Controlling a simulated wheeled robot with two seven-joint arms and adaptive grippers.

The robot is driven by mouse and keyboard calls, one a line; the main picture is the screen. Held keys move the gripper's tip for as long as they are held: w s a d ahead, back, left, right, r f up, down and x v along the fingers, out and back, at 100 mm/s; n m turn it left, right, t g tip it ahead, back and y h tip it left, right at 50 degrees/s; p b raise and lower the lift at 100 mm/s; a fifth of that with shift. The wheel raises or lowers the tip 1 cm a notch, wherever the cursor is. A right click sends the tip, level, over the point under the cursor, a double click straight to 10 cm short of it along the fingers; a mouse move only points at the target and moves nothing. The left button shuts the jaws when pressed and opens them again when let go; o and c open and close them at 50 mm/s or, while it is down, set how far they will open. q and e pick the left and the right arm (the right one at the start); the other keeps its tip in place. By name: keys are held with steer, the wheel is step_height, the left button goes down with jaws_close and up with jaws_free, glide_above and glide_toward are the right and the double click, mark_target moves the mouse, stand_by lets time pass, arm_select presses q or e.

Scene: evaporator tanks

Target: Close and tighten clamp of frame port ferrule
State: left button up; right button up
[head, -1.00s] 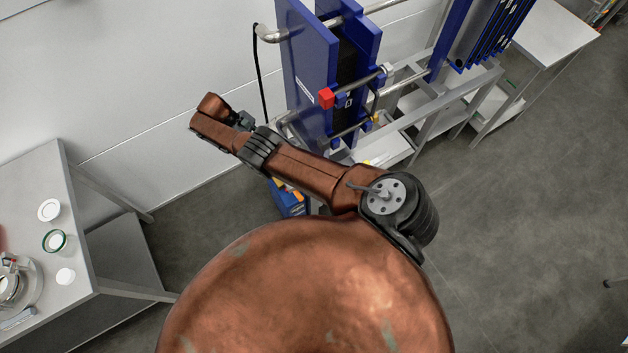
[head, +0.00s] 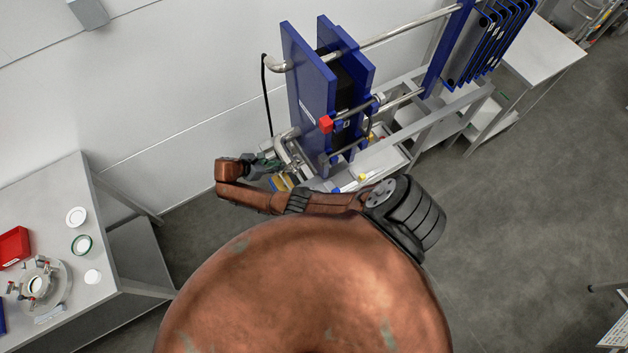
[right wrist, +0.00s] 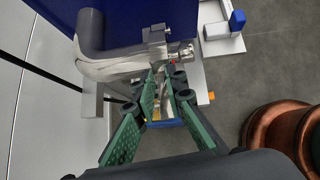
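The frame port pipe (head: 286,138) bends out low on the left face of the blue plate frame (head: 305,95). In the right wrist view its shiny elbow (right wrist: 95,58) ends at a metal clamp (right wrist: 158,42), with a bolt-like part at its right end. Whether the clamp is closed cannot be made out. My right gripper (head: 272,165) is beside the lower pipework. In the right wrist view its green fingers (right wrist: 165,82) are apart, with tips just below the clamp and metal showing between them. Contact is unclear. My left gripper is not in view.
The left table (head: 60,205) carries a red box (head: 14,247), a round metal fitting (head: 38,284) and white and green rings. A blue plate rack (head: 490,40) stands at upper right. Floor to the right (head: 530,200) is clear.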

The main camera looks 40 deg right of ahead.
steer(key=shift+s+r+n+t+p, duration=0.1)
steer(key=shift+r+n+t+p, duration=0.05)
steer(key=shift+n+t+p, duration=0.8)
steer(key=n+t, duration=0.2)
steer(key=n, duration=0.1)
steer(key=shift+d+p, duration=0.1)
steer(key=shift+p, duration=0.25)
steer(key=shift+n+t+y, duration=0.6)
steer(key=shift+n+t, duration=0.35)
steer(key=shift+n, duration=0.3)
steer(key=n+t+y, duration=0.1)
steer(key=n, duration=0.1)
steer(key=shift+n, duration=0.3)
steer(key=v, duration=0.7)
steer(key=s+d+f+m+g+y+b, duration=0.1)
steer(key=s+f+m+b, duration=0.2)
steer(key=f, duration=0.9)
steer(key=s+d+f+m+g+y+b, duration=0.1)
steer(key=s+f+m+b, duration=0.3)
steer(key=s+f, duration=0.5)
steer(key=s+d+f+m+g+y+b, duration=0.1)
steer(key=s+f+m+b, duration=0.3)
steer(key=f, duration=1.2)
steer(key=shift+s+d+y+b, duration=0.2)
steer(key=shift+s+y+b, duration=0.45)
steer(key=shift+s, duration=0.5)
steer(key=shift+o, duration=0.3)
